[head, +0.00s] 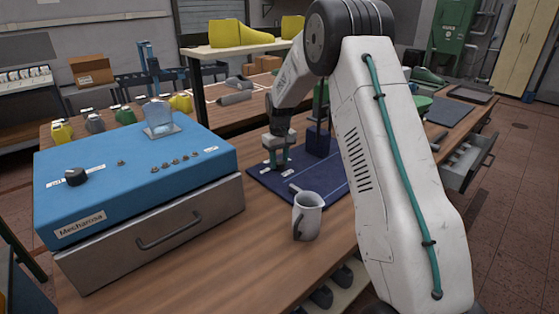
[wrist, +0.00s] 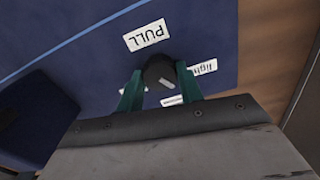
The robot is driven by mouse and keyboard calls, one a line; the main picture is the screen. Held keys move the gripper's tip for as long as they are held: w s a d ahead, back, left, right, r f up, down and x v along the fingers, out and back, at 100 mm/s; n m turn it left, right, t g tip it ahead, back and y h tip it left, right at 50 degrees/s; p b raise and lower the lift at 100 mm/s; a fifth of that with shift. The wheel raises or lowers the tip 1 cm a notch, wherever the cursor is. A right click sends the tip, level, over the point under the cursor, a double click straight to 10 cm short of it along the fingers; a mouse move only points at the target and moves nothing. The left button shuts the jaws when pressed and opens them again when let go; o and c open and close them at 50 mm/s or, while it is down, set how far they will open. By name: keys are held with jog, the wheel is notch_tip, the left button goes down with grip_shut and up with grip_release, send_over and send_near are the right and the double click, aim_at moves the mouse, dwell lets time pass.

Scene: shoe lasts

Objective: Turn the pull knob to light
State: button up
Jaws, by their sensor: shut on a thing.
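The black pull knob (wrist: 158,68) stands on a dark blue panel (wrist: 85,60) in the wrist view. A white PULL label (wrist: 146,35) lies above it, a "light" label (wrist: 203,68) to its right, and another label (wrist: 173,101) below, partly hidden by my gripper. A short pale mark shows on the knob's lower right. My gripper (wrist: 160,80) has its green fingers shut on the knob from both sides. In the head view my gripper (head: 277,160) points down at the panel (head: 325,186); the knob cannot be made out there.
A white mug (head: 308,217) stands at the panel's near edge. Left is a blue box (head: 130,195) with its own black dial (head: 75,176), above a grey drawer (head: 160,245). A dark blue block (head: 319,142) rises right of my gripper. Bare wood shows in front.

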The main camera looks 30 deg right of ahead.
aim_at(279, 162)
jog(key=n, duration=0.5)
jog(key=shift+w+r, duration=0.1)
jog(key=shift+r, duration=0.05)
dwell(0.6)
jog(key=o, duration=1)
jog(key=shift+a, duration=0.1)
notch_tip(279, 162, up, 8)
jog(key=shift+f, duration=0.15)
